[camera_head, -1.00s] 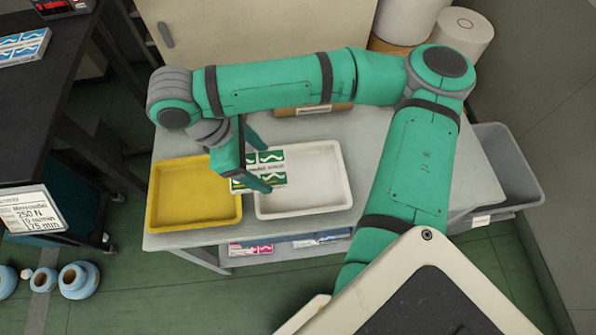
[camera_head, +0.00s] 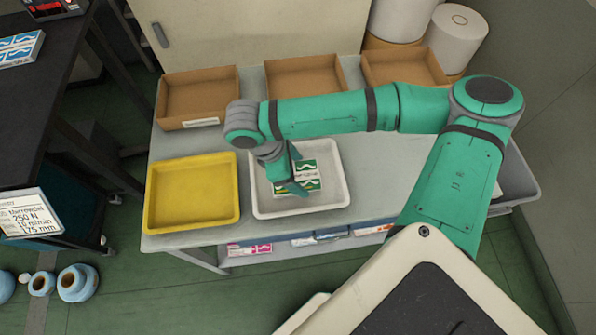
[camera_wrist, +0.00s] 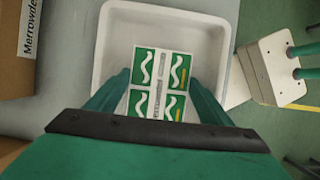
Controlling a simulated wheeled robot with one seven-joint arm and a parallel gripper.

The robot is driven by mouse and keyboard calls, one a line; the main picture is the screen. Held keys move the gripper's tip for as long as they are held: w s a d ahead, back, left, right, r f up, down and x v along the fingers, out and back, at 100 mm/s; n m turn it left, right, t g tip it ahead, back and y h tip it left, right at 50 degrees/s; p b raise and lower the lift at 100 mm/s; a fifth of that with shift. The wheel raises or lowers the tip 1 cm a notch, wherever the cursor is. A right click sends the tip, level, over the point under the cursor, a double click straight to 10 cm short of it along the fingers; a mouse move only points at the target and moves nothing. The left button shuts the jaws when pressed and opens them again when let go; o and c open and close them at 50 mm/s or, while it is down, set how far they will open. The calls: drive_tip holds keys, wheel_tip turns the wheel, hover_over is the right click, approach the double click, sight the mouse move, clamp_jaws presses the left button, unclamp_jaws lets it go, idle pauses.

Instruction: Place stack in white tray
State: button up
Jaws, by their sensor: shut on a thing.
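The stack (camera_head: 308,174) has a green and white printed top and is in my gripper (camera_head: 292,188). In the wrist view the stack (camera_wrist: 160,80) sits between the two green fingers of my gripper (camera_wrist: 160,92), which are shut on its sides. The white tray (camera_head: 341,205) stands on the grey table, and the stack is within its outline in both views. The wrist view shows the tray's rim (camera_wrist: 104,50) around the stack. I cannot tell whether the stack touches the tray floor. My gripper hides part of the stack's left side.
A yellow tray (camera_head: 192,195), empty, stands left of the white tray. Several open cardboard boxes, including one at the back left (camera_head: 198,98), line the table's rear. The table (camera_head: 385,175) is bare right of the white tray. A grey bin (camera_head: 520,185) is at the right.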

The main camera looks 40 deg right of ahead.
drive_tip(key=shift+f, duration=0.25)
drive_tip(key=shift+f, duration=0.15)
drive_tip(key=o, duration=1.2)
drive_tip(key=v, duration=1.2)
drive_tip(key=shift+r, duration=0.2)
